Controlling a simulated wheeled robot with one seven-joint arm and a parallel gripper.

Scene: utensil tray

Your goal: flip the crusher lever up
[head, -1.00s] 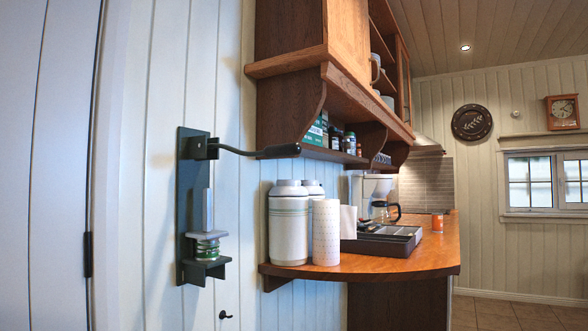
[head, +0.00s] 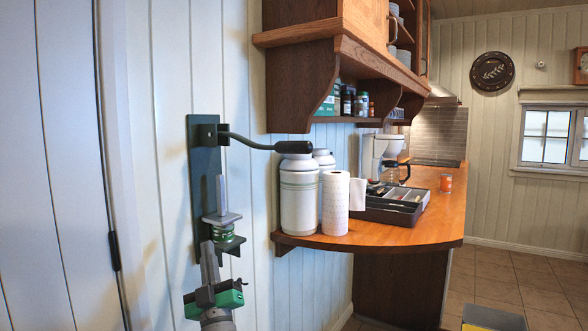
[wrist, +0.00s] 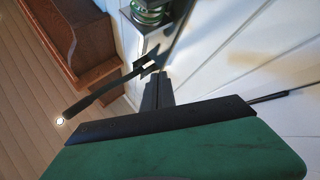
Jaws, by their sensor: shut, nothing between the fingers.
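The crusher is a dark metal bracket (head: 203,170) on the white plank wall at left. Its lever (head: 293,147) is a thin curved rod with a thick black grip, sticking out to the right, roughly level with a slight droop at the grip. The lever seems to show from below in the wrist view (wrist: 92,100). A green can (head: 223,234) stands under the crusher's grey press plate. My gripper (head: 208,252) is shut and empty, pointing up, below the lever and apart from its grip. In the head view its fingers overlap the bracket's lower part; contact there is unclear.
A wooden counter (head: 400,236) to the right holds white canisters (head: 300,198), a paper roll (head: 335,205) and a utensil tray (head: 377,215). A wooden cabinet (head: 300,75) hangs above, close to the lever grip. A door stands at far left.

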